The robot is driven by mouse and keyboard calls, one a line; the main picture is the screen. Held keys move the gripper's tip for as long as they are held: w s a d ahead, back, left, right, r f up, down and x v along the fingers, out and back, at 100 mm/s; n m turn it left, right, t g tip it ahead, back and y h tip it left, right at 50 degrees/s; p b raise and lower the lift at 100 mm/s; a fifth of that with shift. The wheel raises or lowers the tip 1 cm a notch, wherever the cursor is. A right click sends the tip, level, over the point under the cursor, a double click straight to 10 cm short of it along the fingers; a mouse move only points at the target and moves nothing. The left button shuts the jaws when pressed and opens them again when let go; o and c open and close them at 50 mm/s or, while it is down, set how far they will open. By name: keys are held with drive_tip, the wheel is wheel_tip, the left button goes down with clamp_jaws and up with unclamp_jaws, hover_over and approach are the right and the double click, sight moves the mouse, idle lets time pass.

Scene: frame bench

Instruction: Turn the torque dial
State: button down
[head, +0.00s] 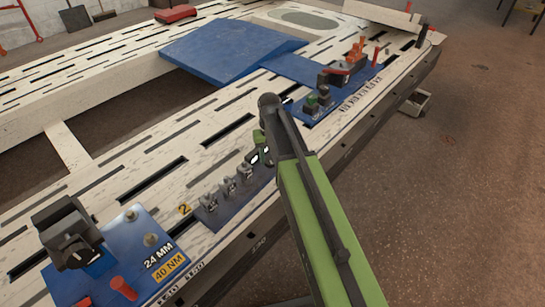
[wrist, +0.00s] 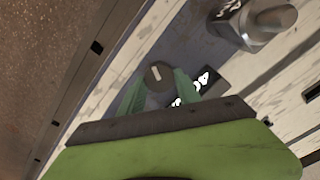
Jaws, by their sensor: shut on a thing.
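The torque dial (wrist: 158,73) is a dark round knob with a short white pointer line, seen from above in the wrist view. It sits on the dark blue plate (wrist: 205,48). My gripper (wrist: 158,88) has its two green fingers on either side of the dial and is shut on it. White markings (wrist: 190,92) show beside the dial, partly covered by a finger. In the head view, my gripper (head: 262,152) is at the far end of the plate (head: 207,214), and my arm hides most of the dial there.
A row of grey fittings (head: 229,187) stands left of my gripper. A blue 24 MM / 40 NM panel (head: 118,247) is at lower left. A blue panel with buttons (head: 318,100) lies beyond my arm.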

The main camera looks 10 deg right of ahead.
sight(270, 160)
drive_tip(key=shift+a+m, duration=0.1)
drive_tip(key=shift+m, duration=1.3)
drive_tip(key=c, duration=1)
unclamp_jaws()
drive_tip(key=shift+o, duration=0.7)
wheel_tip(270, 160, up, 17)
drive_tip(key=p, duration=1.7)
drive_tip(key=shift+r, duration=0.2)
